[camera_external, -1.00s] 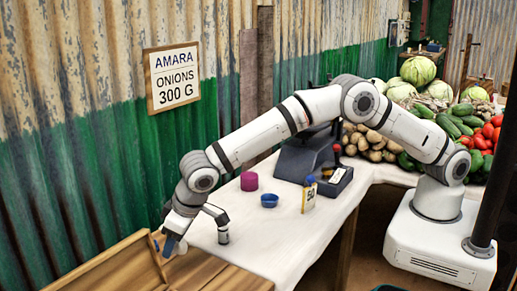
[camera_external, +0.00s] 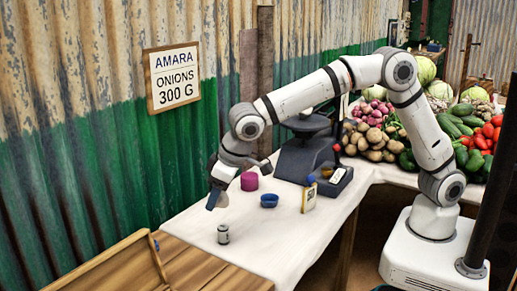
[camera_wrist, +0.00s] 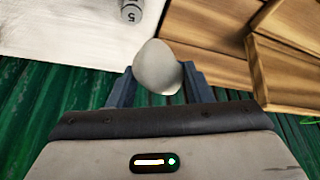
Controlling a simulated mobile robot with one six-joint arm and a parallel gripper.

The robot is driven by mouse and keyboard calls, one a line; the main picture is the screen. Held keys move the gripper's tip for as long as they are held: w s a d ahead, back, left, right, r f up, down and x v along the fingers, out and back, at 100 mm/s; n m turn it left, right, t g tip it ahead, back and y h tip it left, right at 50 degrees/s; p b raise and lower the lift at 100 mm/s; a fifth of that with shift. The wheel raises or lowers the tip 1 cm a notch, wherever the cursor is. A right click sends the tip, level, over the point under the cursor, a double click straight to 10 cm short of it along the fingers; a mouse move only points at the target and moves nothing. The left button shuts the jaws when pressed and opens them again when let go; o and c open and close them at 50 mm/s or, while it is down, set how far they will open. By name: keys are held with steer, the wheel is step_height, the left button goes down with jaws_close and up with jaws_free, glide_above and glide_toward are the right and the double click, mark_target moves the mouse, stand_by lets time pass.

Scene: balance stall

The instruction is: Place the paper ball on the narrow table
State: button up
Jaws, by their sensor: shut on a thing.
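The pale grey-white paper ball (camera_wrist: 158,67) is between the two blue fingers of my gripper (camera_wrist: 160,80) in the wrist view. My gripper (camera_external: 216,198) is shut on it and held in the air in the external view; the ball shows there only as a small pale patch. Below is the left part of a long white-clothed table (camera_external: 265,245). A wooden surface (camera_external: 200,270) with a raised board adjoins it at the lower left. I cannot tell which of these is the narrow table.
A small grey weight (camera_external: 223,234) stands below my gripper, also in the wrist view (camera_wrist: 131,10). The green corrugated wall (camera_external: 120,190) is close behind.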

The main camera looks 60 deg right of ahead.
steer(key=s+d+f+b, duration=0.1)
steer(key=s+d+b, duration=0.3)
steer(key=d, duration=0.5)
steer(key=b, duration=0.4)
glide_above(282, 231)
steer(key=s, duration=0.1)
step_height(282, 231, down, 2)
steer(key=f+b, duration=0.1)
steer(key=f, duration=0.6)
steer(key=f+b, duration=0.1)
steer(key=f, duration=0.2)
steer(key=shift+s+d+f+b, duration=0.15)
steer(key=shift+d+b, duration=0.1)
steer(key=shift+b, duration=0.05)
steer(key=shift+f, duration=0.25)
steer(key=o, duration=0.9)
steer(key=shift+r, duration=0.1)
